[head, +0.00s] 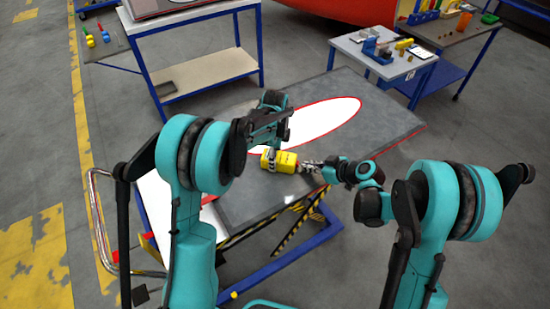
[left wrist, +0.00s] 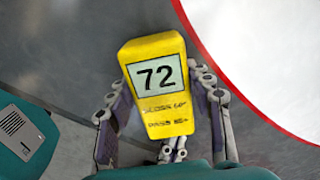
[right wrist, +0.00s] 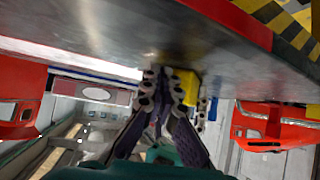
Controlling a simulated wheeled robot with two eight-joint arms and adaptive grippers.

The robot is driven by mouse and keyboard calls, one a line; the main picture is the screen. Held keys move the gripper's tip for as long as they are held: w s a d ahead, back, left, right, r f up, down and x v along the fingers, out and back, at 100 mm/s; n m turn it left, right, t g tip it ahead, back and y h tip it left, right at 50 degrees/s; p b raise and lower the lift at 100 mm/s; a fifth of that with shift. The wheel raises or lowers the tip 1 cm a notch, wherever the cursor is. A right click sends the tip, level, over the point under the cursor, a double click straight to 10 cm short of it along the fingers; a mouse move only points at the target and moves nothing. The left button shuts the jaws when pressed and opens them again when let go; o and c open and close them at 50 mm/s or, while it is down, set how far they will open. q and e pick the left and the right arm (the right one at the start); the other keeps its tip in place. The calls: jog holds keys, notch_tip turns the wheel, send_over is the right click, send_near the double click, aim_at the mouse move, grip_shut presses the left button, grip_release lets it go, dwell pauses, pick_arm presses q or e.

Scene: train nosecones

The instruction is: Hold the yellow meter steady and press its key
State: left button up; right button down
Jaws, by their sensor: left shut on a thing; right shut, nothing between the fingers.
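The yellow meter (head: 285,161) is over the grey table top near its front edge. In the left wrist view the meter (left wrist: 160,122) shows a display reading 72 and small dark print below it. My left gripper (left wrist: 163,95) is shut around the meter's sides. My right gripper (head: 305,167) is shut and empty, close to the meter's right end in the head view. Its fingertips show at the meter's lower end in the left wrist view (left wrist: 174,150). In the right wrist view the right gripper (right wrist: 160,82) is beside the meter (right wrist: 188,87); contact and the key cannot be made out.
The grey table (head: 385,121) carries a white oval with a red outline (head: 325,115). Its front has yellow and black stripes (head: 300,222). A side table with small items (head: 385,55) stands at the back right. Floor is open at the left.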

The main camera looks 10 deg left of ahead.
jog(key=shift+d, duration=0.2)
jog(key=shift+d, duration=3)
pick_arm(q)
jog(key=o, duration=1.6)
notch_tip(320, 180, up, 12)
jog(key=shift+s+r, duration=0.1)
pick_arm(e)
jog(key=shift+r, duration=0.1)
